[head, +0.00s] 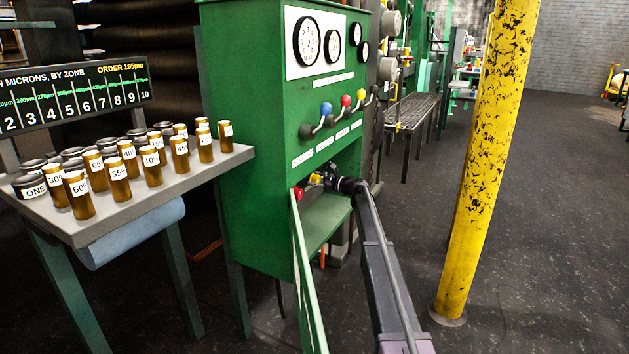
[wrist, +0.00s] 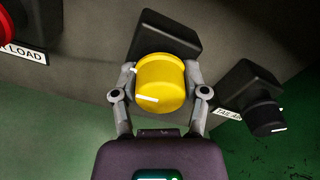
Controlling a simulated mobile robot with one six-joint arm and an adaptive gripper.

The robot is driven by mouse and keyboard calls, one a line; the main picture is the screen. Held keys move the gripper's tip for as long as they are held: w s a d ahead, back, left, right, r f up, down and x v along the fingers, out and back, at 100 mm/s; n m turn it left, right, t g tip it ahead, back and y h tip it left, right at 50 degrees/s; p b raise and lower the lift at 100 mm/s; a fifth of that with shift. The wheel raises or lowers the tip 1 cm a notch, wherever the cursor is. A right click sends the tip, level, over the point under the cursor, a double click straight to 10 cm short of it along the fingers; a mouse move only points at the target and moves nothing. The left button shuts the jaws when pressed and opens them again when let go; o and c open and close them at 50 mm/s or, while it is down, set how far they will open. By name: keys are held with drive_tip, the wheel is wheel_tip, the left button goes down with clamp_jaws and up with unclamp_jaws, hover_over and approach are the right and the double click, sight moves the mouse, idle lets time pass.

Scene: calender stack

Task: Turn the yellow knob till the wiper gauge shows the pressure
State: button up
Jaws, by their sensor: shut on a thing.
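The yellow knob (wrist: 160,86) sits on a dark block in the wrist view, with a white mark low on its face, left of centre. My gripper (wrist: 164,74) has one finger on each side of the knob and is shut on it. In the head view my gripper (head: 335,184) reaches into the recess of the green cabinet, and the yellow knob (head: 316,178) shows just left of it.
A red knob (wrist: 8,24) is left of the yellow one, and a black knob (wrist: 266,118) is right. A table (head: 120,225) with several bottles stands left. A yellow post (head: 484,150) rises right.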

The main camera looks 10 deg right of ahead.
drive_tip(key=n, duration=0.6)
drive_tip(key=shift+a, duration=0.2)
drive_tip(key=shift+n, duration=0.3)
drive_tip(key=o, duration=1.2)
drive_tip(key=shift+c, duration=0.2)
drive_tip(key=shift+d, duration=0.1)
drive_tip(key=shift+s+d+f, duration=0.1)
drive_tip(key=shift+s+d, duration=0.05)
drive_tip(key=v, duration=1.1)
drive_tip(key=shift+s+d, duration=0.2)
drive_tip(key=shift+d, duration=0.1)
